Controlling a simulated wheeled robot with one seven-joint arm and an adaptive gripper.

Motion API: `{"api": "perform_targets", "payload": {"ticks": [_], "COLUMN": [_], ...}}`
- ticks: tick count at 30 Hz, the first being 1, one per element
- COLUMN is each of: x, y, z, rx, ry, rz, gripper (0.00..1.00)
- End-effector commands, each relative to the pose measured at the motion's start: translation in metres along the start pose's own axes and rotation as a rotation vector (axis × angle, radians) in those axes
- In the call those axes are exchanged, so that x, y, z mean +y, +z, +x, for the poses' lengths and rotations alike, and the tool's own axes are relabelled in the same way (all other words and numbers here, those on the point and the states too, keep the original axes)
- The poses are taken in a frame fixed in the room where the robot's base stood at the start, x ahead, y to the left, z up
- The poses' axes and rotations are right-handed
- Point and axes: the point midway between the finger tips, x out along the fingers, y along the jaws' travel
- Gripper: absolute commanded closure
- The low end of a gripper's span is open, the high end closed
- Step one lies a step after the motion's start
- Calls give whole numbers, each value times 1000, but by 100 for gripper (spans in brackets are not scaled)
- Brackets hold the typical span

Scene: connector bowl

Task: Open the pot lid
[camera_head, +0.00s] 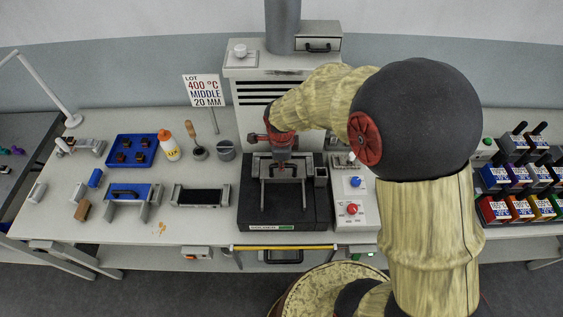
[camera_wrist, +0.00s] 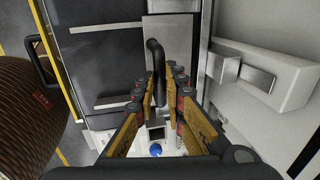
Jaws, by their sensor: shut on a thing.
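The black pot unit (camera_head: 250,212) stands at the middle of the bench, with grey rails on its top. It also shows in the wrist view (camera_wrist: 88,70). A flat grey plate, apparently the pot lid (camera_wrist: 182,28), lies beside the rails. A black bent handle (camera_wrist: 153,47) rises from it and runs between my fingers. My gripper (camera_head: 283,155) is over the back of the pot unit. In the wrist view my gripper (camera_wrist: 164,90) has its fingers on both sides of the handle, shut on it.
A vented cabinet (camera_head: 250,88) rises behind. A black-topped fixture (camera_head: 202,196) stands left. A yellow rail (camera_head: 284,247) runs along the front.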

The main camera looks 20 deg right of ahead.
Motion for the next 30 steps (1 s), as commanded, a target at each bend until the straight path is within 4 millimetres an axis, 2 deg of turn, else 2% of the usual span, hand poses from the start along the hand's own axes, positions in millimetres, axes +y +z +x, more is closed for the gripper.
{"api": "perform_targets", "payload": {"ticks": [13, 16, 24, 30], "x": [5, 18, 70, 89], "y": [0, 1, 1, 0], "z": [-1, -4, -14, -18], "rx": [0, -1, -1, -1], "ry": [0, -1, -2, -1], "rz": [-1, -2, -3, 0], "gripper": [100, 100, 100, 100]}}
